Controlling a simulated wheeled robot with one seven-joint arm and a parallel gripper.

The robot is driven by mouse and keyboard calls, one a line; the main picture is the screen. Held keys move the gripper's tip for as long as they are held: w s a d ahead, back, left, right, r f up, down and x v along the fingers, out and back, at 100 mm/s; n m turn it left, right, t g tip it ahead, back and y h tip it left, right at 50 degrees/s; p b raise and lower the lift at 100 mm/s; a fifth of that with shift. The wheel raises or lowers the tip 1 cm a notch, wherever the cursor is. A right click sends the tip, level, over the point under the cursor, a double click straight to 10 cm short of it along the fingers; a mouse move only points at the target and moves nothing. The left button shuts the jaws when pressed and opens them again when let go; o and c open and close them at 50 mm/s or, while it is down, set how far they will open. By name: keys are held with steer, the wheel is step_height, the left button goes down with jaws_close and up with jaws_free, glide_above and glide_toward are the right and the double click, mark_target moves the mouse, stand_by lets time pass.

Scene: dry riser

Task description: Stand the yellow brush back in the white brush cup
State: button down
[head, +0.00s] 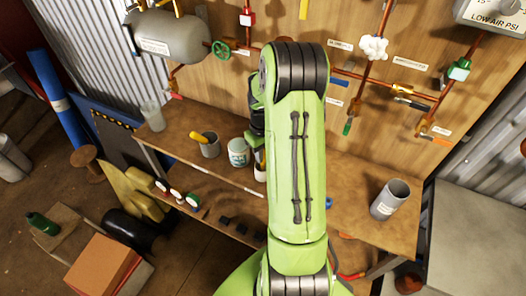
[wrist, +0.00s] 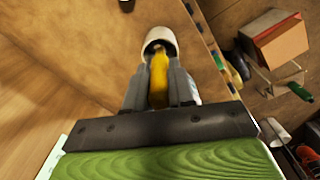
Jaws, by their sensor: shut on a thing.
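In the wrist view my gripper (wrist: 160,82) is shut on the yellow brush (wrist: 158,78), which lies lengthwise between the two grey fingers. The brush's far end overlaps the dark mouth of the white brush cup (wrist: 158,33); I cannot tell how deep it sits inside. The cup stands on the wooden bench. In the head view a small white cup (head: 260,174) shows beside my green arm, at the bench's front edge. My arm hides most of the gripper and brush there.
A clear beaker (head: 153,116) is further left. A grey cylinder (head: 389,199) stands at right. Pipes and valves line the back board. Gauges (head: 177,193) lie on the lower shelf.

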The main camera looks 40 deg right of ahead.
steer(key=c, duration=0.9)
jaws_free()
step_height(320, 180, up, 16)
steer(key=shift+f+p, duration=0.15)
steer(key=shift+p, duration=0.75)
